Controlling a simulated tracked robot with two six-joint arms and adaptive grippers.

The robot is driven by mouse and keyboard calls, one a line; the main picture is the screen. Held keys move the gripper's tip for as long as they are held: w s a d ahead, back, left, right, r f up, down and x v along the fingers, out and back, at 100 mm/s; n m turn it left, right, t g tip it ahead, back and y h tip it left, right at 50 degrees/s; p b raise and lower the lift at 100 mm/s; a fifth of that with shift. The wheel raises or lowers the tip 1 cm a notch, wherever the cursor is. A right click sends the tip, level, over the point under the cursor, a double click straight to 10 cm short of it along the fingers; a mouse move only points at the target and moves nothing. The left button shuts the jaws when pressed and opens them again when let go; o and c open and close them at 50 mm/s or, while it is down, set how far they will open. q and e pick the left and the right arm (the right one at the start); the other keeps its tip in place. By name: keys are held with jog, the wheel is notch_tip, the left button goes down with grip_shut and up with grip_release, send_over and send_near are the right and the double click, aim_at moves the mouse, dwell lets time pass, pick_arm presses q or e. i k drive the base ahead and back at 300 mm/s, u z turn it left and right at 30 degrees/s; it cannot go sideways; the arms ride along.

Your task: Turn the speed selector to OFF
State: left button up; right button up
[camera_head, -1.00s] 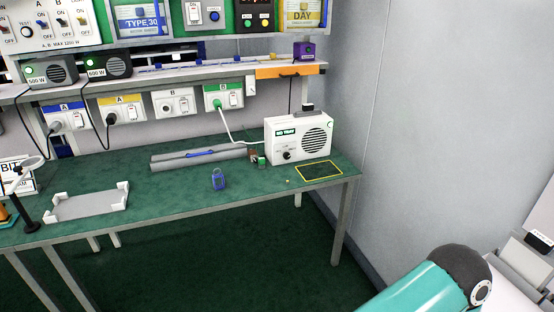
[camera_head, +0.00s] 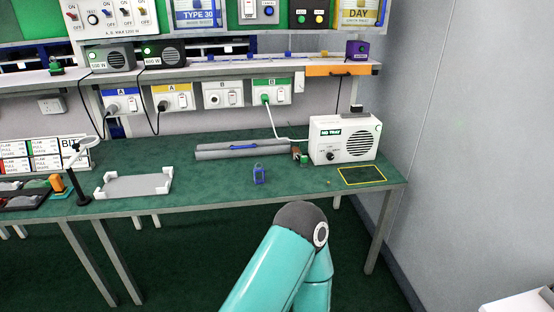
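A white box-shaped unit (camera_head: 343,139) with a round speaker-like grille and a green "NO TRAY" label stands at the right end of the green bench. A small black knob (camera_head: 331,156) sits low on its front left; its pointer setting is too small to read. I cannot tell whether this knob is the speed selector. A teal arm link of mine rises from the bottom middle, in front of the bench. Neither of my grippers shows in this view.
The green bench (camera_head: 226,190) holds a white tray (camera_head: 134,183), a grey bar (camera_head: 240,149), a small blue item (camera_head: 259,174) and a yellow-outlined area (camera_head: 362,175). Sockets with plugs line the wall behind. A grey wall closes the right side.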

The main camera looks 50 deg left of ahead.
aim_at(330, 156)
jog(key=u, duration=0.1)
jog(key=i, duration=0.3)
jog(key=u, duration=1.7)
jog(key=k, duration=0.65)
jog(key=u, duration=0.5)
jog(key=i, duration=1.65)
jog(key=z, duration=0.45)
